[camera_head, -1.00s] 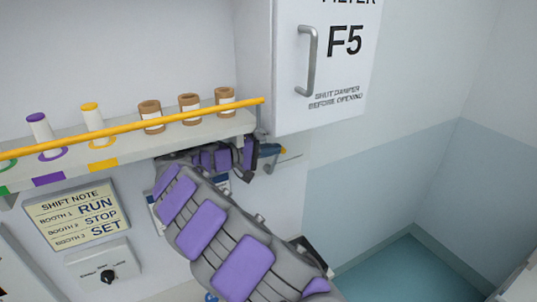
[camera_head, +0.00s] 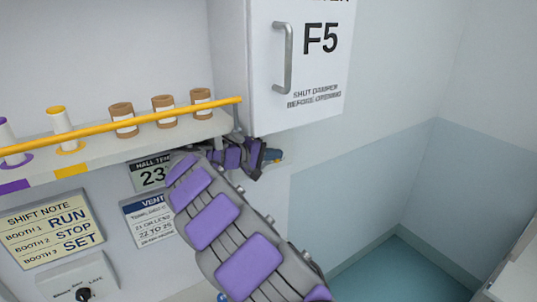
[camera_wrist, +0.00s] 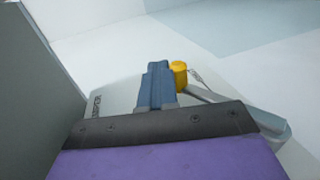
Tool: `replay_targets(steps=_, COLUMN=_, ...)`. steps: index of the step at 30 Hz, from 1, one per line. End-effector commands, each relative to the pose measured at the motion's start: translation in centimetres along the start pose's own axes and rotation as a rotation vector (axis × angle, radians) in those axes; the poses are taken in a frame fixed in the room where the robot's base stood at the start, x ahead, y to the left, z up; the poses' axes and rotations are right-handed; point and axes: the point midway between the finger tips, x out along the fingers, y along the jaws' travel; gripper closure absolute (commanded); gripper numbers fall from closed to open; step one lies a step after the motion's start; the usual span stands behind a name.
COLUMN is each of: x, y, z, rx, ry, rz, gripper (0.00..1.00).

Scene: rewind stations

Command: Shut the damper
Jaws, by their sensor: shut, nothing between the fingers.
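The damper shows in the wrist view as a pale plate (camera_wrist: 125,92) with partly hidden lettering, a yellow knob (camera_wrist: 179,73) and a grey bar (camera_wrist: 250,112) at right. The knob is just right of my fingertips; I cannot tell whether they touch. My gripper (camera_wrist: 156,75) has blue fingers, shut with nothing between them. In the head view my gripper (camera_head: 273,155) is below the F5 filter cabinet (camera_head: 310,75), with the damper mostly hidden behind it. The cabinet door is closed and reads "shut damper before opening".
A shelf (camera_head: 105,150) with a yellow rail (camera_head: 130,124) and several spools runs left of the cabinet. A shift note (camera_head: 50,232) and a switch box (camera_head: 80,282) are on the wall below. A grey panel (camera_wrist: 35,80) stands close left of my gripper.

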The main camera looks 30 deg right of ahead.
Motion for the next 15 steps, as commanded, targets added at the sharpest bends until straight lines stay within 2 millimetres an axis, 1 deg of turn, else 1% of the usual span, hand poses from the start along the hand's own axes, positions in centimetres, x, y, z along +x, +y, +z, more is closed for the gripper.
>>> replay_targets(steps=6, x=1.0, y=-0.7, z=0.0, rx=-0.003, ry=-0.002, rz=0.007, gripper=1.0)
replay_targets(steps=15, x=1.7, y=-1.2, z=0.1, rx=-0.002, ry=-0.003, rz=0.007, gripper=1.0)
